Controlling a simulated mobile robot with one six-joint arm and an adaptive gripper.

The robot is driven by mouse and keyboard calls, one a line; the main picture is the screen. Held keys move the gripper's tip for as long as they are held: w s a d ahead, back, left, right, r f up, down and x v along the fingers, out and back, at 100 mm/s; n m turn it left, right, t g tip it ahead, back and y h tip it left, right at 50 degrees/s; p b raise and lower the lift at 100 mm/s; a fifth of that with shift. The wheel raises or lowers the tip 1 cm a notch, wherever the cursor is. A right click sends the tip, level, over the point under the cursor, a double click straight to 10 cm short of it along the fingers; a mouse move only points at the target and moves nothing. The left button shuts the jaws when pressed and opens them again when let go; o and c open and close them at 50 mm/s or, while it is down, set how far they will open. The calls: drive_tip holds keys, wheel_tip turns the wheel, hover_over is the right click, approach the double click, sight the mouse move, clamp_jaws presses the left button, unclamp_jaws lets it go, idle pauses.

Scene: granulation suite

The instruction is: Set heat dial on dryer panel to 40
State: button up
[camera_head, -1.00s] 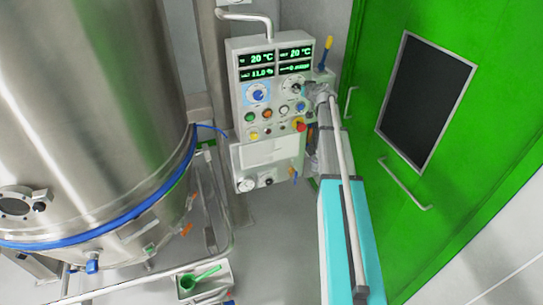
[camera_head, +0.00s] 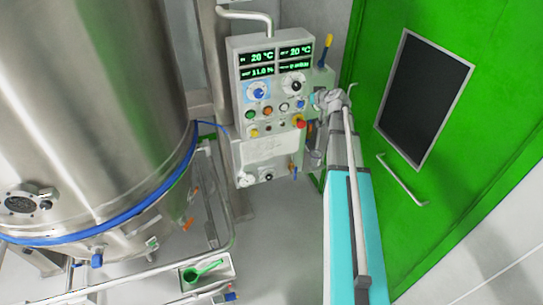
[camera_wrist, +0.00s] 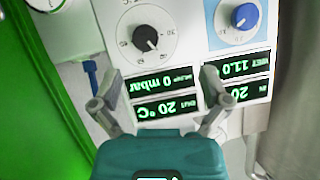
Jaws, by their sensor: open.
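The dryer panel (camera_head: 243,112) is a light grey box with green displays, two of them reading 20 °C. Below these in the head view are a blue-knobbed dial on a blue plate (camera_head: 258,92) and a black-knobbed dial on a white scale (camera_head: 293,85). I cannot read which one is labelled heat. The wrist view is upside down and shows the black-knobbed dial (camera_wrist: 145,38) and the blue-knobbed dial (camera_wrist: 243,17). My gripper (camera_head: 318,99) is open and empty at the panel's right side. In the wrist view, my gripper (camera_wrist: 160,80) spreads its fingers over the displays, just below the black-knobbed dial.
Coloured buttons (camera_head: 267,112) and a red knob (camera_head: 299,121) sit under the dials. A large steel vessel (camera_head: 90,110) stands left. A green door (camera_head: 400,170) is close on the right. A tray with a green scoop (camera_head: 203,270) is low in front.

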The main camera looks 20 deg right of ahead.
drive_tip(key=s+a+f+g+y+b, duration=0.1)
drive_tip(key=s+a+f+g+b, duration=0.2)
drive_tip(key=a+f, duration=0.5)
drive_tip(key=s+a+f+n+g+b, duration=0.1)
drive_tip(key=s+a+f+g+b, duration=0.2)
drive_tip(key=a, duration=0.7)
drive_tip(key=s+f+b, duration=0.2)
drive_tip(key=s+f, duration=0.2)
drive_tip(key=f, duration=0.1)
drive_tip(key=shift+s+y, duration=0.3)
drive_tip(key=shift+y, duration=0.1)
drive_tip(key=s+a+f+g+h+b, duration=0.1)
drive_tip(key=s+a+f+g+b, duration=0.2)
drive_tip(key=s, duration=0.5)
drive_tip(key=s+a+f+g+h+b, duration=0.2)
drive_tip(key=s+a+f+g+b, duration=0.1)
drive_tip(key=s+a+f+b, duration=0.2)
drive_tip(key=s+f+b, duration=0.2)
drive_tip(key=s+f, duration=0.2)
drive_tip(key=f, duration=0.1)
drive_tip(key=shift+s+a+f+m+g+h, duration=0.2)
drive_tip(key=shift+s+f+m+g+h, duration=0.1)
drive_tip(key=shift+g, duration=0.1)
drive_tip(key=shift+c, duration=0.2)
idle(0.9)
